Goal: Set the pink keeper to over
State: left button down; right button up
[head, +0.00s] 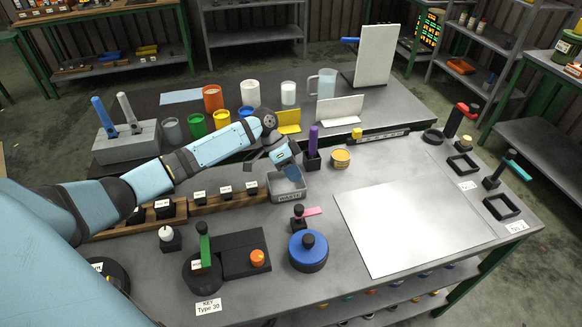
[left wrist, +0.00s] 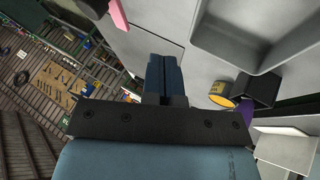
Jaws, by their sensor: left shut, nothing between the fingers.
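The pink keeper (head: 312,211) is a small pink bar on a black post with a black knob, standing on the table just behind the blue round pot (head: 308,252). The bar points to the right in the head view, clear of the pot. Its pink end also shows at the top of the left wrist view (left wrist: 118,14). My left gripper (head: 292,172) is above the grey waste tray (head: 287,188), behind the keeper and apart from it. Its fingers are together and empty in the left wrist view (left wrist: 165,75). My right gripper is not in view.
A purple-handled tool in a black holder (head: 313,160) and a yellow tin (head: 341,158) stand right of my left gripper. A large pale sheet (head: 412,212) covers the right of the table. A green lever (head: 204,240) and black block stand at front left.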

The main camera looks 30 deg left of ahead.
aim_at(304, 190)
pick_arm(q)
jog(key=x, duration=0.5)
jog(key=shift+d+f+p, duration=0.3)
jog(key=shift+p, duration=0.05)
jog(key=shift+s+d+r+p, duration=0.2)
jog(key=shift+s+d+p, duration=0.45)
jog(key=shift+s+d, duration=0.5)
jog(key=shift+s+d+f, duration=0.1)
jog(key=shift+s+d, duration=0.05)
jog(key=shift+d, duration=0.05)
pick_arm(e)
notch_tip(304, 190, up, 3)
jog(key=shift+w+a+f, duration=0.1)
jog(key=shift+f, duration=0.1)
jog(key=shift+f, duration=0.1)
